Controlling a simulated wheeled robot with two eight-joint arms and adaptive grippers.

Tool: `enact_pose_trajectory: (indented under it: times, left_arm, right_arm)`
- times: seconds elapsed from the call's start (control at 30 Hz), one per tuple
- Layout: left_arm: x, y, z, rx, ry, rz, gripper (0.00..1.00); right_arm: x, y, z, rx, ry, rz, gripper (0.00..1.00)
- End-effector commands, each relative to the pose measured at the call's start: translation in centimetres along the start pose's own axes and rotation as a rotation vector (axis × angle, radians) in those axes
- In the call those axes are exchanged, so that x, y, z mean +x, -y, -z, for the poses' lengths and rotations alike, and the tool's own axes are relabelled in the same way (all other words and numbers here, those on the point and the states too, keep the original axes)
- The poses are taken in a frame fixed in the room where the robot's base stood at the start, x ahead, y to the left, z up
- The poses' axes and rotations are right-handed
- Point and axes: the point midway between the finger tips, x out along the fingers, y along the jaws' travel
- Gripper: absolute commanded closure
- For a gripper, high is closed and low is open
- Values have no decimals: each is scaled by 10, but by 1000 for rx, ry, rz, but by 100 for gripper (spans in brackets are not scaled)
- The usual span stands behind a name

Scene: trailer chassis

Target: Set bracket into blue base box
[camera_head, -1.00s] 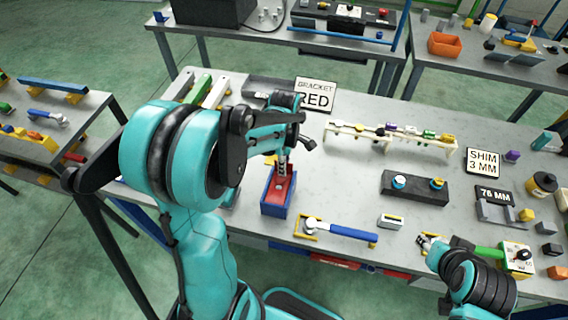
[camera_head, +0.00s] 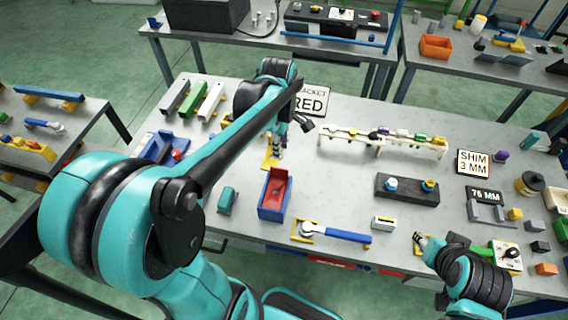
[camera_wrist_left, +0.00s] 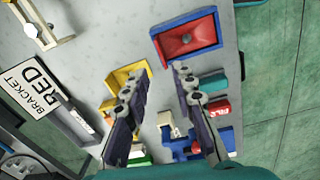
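The blue base box (camera_head: 262,211) stands on the table with the red bracket (camera_head: 277,187) in it. The bracket's upright part rises at the box's back end; I cannot tell whether it is fully seated. In the left wrist view the red bracket (camera_wrist_left: 187,39) lies inside the blue box (camera_wrist_left: 184,18), beyond the fingertips and apart from them. My left gripper (camera_head: 276,152) is behind the box, over a yellow holder (camera_head: 268,164). Its fingers are apart and empty in the wrist view (camera_wrist_left: 155,84). My right gripper (camera_head: 424,242) is low at the front right; its fingers are too small to read.
A bracket sign (camera_head: 309,101) reads RED. A cream rack (camera_head: 380,138) stands right of the left gripper. A teal block (camera_head: 227,200) is left of the box, and a blue-handled tool (camera_head: 335,232) lies in front. Clear tabletop lies between box and dark block (camera_head: 407,189).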

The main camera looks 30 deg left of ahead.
Motion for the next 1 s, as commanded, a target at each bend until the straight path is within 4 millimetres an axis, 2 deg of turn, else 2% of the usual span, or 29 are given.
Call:
enact_pose_trajectory:
  times: [0.23, 0.4, 0.5, 0.7, 1.0]
  left_arm:
    - [-20, 54, -35, 711, -91, -243, 74]
    - [-20, 85, -53, 1203, -244, -391, 74]
    - [-17, 97, -60, 1405, -334, -444, 74]
    - [-13, 106, -65, 1591, -431, -483, 74]
    - [-13, 106, -65, 1602, -437, -484, 74]
  right_arm:
    - [0, 0, 0, 0, 0, 0, 60]
    - [0, 0, 0, 0, 0, 0, 60]
    - [0, 0, 0, 0, 0, 0, 60]
    - [0, 0, 0, 0, 0, 0, 60]
    - [1, 0, 0, 0, 0, 0, 60]
